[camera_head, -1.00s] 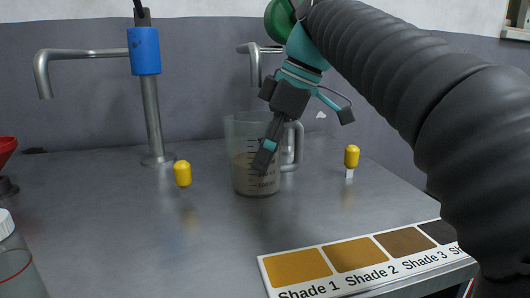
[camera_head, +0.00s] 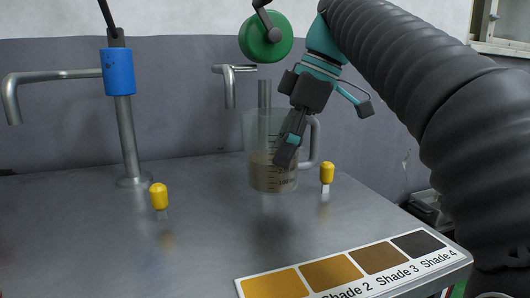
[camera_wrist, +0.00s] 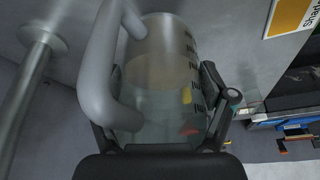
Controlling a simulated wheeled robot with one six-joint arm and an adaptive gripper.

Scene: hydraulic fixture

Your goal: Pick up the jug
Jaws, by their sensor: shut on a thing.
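The jug (camera_head: 262,150) is a clear measuring jug with dark scale marks, a brownish liquid in its lower part and a handle on its right side. It is upright and appears to be held a little above the metal worktop. My gripper (camera_head: 287,152) is shut on the jug's body, with one finger visible against the near side in the head view. In the wrist view the jug (camera_wrist: 165,70) sits between the two fingers, with its grey handle (camera_wrist: 98,65) at the left. The far finger is hidden in the head view.
The worktop (camera_head: 90,235) has a yellow-capped peg (camera_head: 159,196) left of the jug and another (camera_head: 327,172) to its right. A tap with a blue collar (camera_head: 118,72) stands at left, a metal spout (camera_head: 231,88) behind. A shade chart (camera_head: 330,275) lies along the front edge.

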